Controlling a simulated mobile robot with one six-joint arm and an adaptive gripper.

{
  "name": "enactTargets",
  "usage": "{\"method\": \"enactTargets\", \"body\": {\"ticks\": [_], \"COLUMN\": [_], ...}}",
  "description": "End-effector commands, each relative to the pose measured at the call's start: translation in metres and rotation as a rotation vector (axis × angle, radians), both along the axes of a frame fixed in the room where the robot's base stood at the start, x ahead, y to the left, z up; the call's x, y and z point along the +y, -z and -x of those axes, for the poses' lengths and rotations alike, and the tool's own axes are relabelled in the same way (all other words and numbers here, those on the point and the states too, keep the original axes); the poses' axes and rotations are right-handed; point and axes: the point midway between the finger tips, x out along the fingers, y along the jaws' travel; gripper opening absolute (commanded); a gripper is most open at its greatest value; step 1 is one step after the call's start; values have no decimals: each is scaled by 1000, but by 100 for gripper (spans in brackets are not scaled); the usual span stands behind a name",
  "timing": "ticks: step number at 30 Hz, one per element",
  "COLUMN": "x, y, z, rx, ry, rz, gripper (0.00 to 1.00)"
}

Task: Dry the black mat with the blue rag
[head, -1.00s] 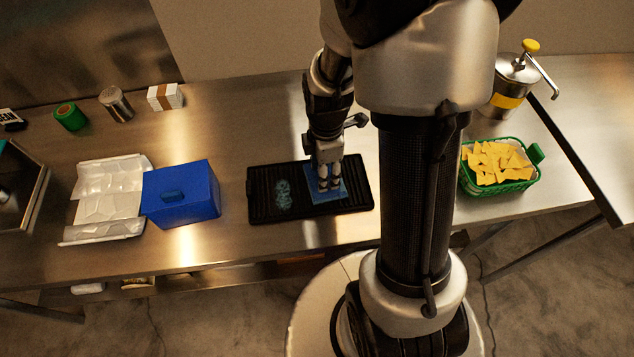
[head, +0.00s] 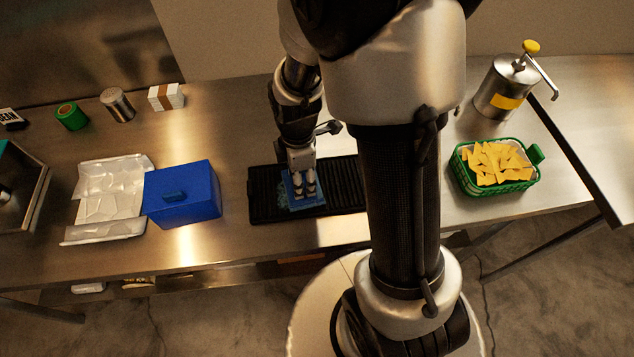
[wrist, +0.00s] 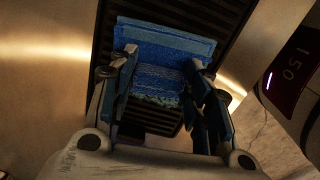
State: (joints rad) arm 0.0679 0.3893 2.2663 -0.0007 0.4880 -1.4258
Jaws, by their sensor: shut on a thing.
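The black ribbed mat (head: 343,186) lies on the steel counter in the middle of the head view; it also shows in the wrist view (wrist: 240,12). The blue rag (head: 292,203) lies flat against the left half of the mat. In the wrist view the rag (wrist: 165,47) spreads between and beyond the fingers. My gripper (head: 304,194) points down and is shut on the rag, pressing it at the mat. A bluish wet patch (head: 283,190) shows at the rag's left edge, mostly hidden under the rag. The mat's right end is partly behind my arm.
A blue box (head: 190,208) with a handle stands just left of the mat, beside a crumpled white tray (head: 108,195). A green basket (head: 500,187) of chips and a steel pump dispenser (head: 500,95) stand to the right. The counter behind the mat is clear.

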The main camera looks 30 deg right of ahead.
Motion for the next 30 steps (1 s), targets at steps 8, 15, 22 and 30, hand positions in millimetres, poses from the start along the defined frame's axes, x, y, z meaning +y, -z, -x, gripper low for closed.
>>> {"method": "enactTargets", "body": {"ticks": [8, 15, 22, 30], "x": [2, 9, 23, 17], "y": [0, 1, 3, 2], "z": [-1, -5, -13, -11], "rx": [-2, -2, -2, -1], "ry": [1, -1, 0, 3], "rz": [0, 0, 0, 0], "gripper": [22, 22, 22, 22]}}
